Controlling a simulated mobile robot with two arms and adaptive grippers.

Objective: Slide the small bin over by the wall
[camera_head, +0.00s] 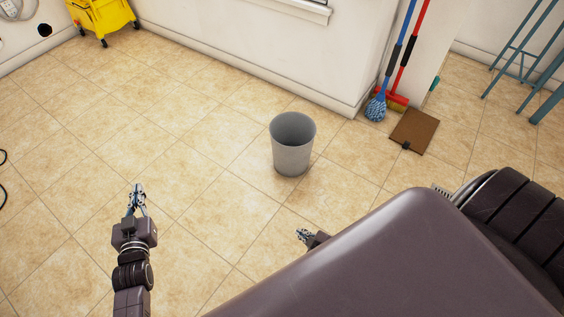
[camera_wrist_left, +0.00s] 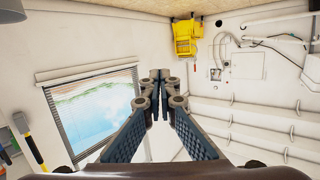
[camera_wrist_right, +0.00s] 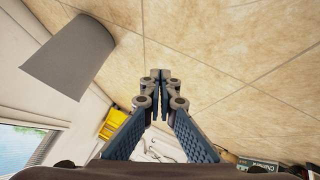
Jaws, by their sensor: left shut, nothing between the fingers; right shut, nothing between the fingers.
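The small grey bin (camera_head: 291,150) stands upright on the tiled floor in the head view, a short way out from the wall (camera_head: 290,50). It is open at the top. The bin (camera_wrist_right: 70,55) also shows at the upper left of the right wrist view, apart from the fingers. My left gripper (camera_head: 137,190) is shut and empty, left of the bin and nearer to me. Its fingers (camera_wrist_left: 161,77) meet in the left wrist view. My right gripper (camera_head: 301,234) is shut and empty, in front of the bin on my side. Its fingers (camera_wrist_right: 155,77) are together.
A yellow mop wringer bucket (camera_head: 102,17) stands at the far left. A blue mop (camera_head: 376,107) and a red broom (camera_head: 398,101) lean at the wall's corner, beside a brown board (camera_head: 414,132). A blue stool (camera_head: 520,65) is at right. Floor around the bin is clear.

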